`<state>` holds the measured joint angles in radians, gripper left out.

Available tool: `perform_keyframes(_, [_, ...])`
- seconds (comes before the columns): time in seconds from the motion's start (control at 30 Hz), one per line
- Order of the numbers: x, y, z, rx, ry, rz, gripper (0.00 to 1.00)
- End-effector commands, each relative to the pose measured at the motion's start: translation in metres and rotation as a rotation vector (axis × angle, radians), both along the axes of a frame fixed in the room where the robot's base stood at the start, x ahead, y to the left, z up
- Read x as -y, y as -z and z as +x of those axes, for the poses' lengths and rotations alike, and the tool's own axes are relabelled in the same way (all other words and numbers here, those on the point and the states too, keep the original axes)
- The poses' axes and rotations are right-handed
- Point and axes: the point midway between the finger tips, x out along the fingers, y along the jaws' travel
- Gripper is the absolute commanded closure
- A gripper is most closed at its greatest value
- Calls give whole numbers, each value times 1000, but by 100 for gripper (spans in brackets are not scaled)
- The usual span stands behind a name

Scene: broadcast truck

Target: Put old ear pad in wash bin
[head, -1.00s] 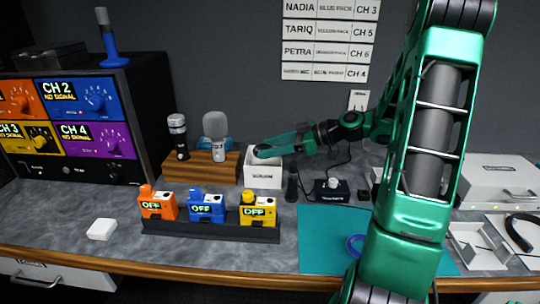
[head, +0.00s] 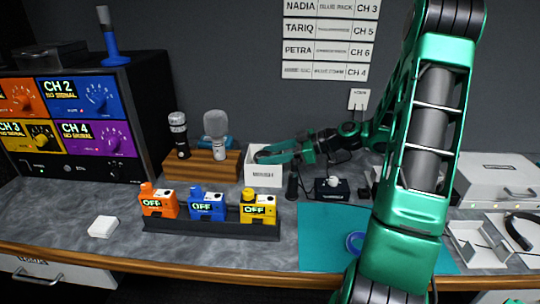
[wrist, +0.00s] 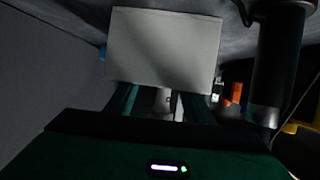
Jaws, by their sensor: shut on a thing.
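The white wash bin (head: 263,176) stands on the counter in the head view, with a printed label on its front. My gripper (head: 268,155) reaches in from the right, with its fingertips at the bin's open top. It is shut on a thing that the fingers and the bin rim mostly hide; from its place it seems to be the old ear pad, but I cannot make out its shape. In the wrist view, a pale flat panel (wrist: 163,45), apparently the bin, fills the space ahead of my fingers (wrist: 165,106).
A black upright cylinder (head: 292,184) stands close right of the bin. A wooden block with microphones (head: 202,165) is left of it, and a rack of orange, blue and yellow packs (head: 210,226) in front. A blue ring (head: 355,243) lies on the teal mat (head: 320,250).

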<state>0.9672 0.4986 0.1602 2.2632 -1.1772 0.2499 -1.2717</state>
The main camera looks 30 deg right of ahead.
Motion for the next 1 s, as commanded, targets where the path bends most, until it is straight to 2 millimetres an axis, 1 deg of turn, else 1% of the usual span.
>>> perform_keyframes(0.03, [1,6,-2,-18,3,1,73])
perform_keyframes(0.07, [1,6,-2,-19,3,1,50])
perform_keyframes(0.1, [1,7,-2,-21,3,1,44])
perform_keyframes(0.37, [3,6,-3,-23,7,2,44])
perform_keyframes(0.47, [3,-1,-3,-23,8,0,44])
perform_keyframes(0.5, [4,-7,-3,-21,8,-1,44])
perform_keyframes(0.57, [12,-9,-9,-21,12,0,44])
perform_keyframes(0.83, [50,-33,-43,-15,11,-1,44])
perform_keyframes(1.0, [70,-45,-61,-14,8,-1,44])
